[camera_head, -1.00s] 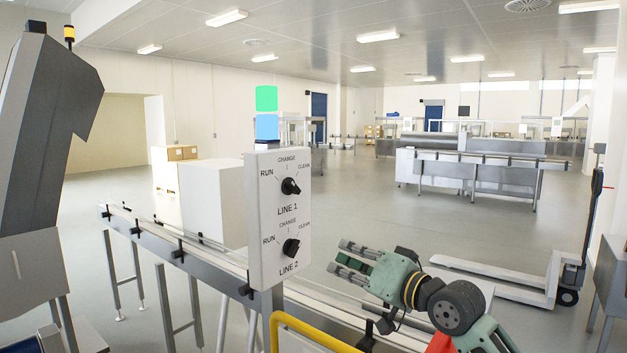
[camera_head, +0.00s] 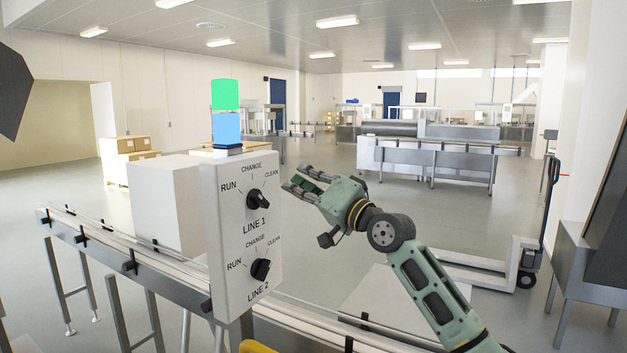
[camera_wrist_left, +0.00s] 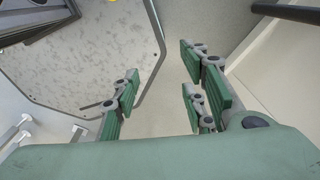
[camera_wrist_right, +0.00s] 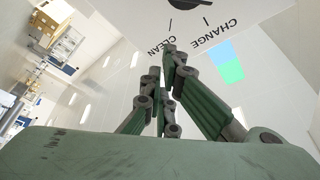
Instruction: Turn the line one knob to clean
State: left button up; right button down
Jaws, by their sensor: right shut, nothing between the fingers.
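A white control box (camera_head: 226,285) has two black knobs with RUN, CHANGE and CLEAN labels. The line 1 knob (camera_head: 258,199) is the upper one; I cannot tell for sure which label it points at. Its edge also shows at the top of the right wrist view (camera_wrist_right: 183,3). The line 2 knob (camera_head: 260,269) is below it. My right gripper (camera_head: 295,180) is shut and empty, just right of the line 1 knob and apart from it, its fingers pointing left towards the box. My left gripper (camera_wrist_left: 155,95) is open and empty in the left wrist view, outside the head view.
A stack light (camera_head: 227,128), green over blue, stands on the box. A conveyor (camera_head: 120,262) runs behind and below it. A white cabinet (camera_head: 165,205) stands behind left. A pallet truck (camera_head: 490,270) is at right. Open floor lies beyond the right arm.

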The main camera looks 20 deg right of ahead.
aim_at(259, 200)
jog(key=x, duration=0.1)
jog(key=p+x, duration=0.1)
jog(key=x, duration=0.1)
jog(key=shift+w+a+f, duration=0.15)
jog(key=shift+w, duration=0.15)
jog(key=shift+s+a+f+p, duration=0.5)
jog(key=shift+s+f+p, duration=0.15)
jog(key=shift+f+p, duration=0.15)
jog(key=shift+s+a+f+p, duration=0.3)
jog(key=shift+s+a+f, duration=0.15)
jog(key=shift+f, duration=0.2)
pick_arm(q)
jog(key=r, duration=0.1)
jog(key=w+r, duration=0.2)
jog(key=r, duration=0.1)
jog(key=shift+w, duration=0.25)
jog(key=shift+w, duration=0.1)
pick_arm(e)
jog(key=shift+d, duration=0.15)
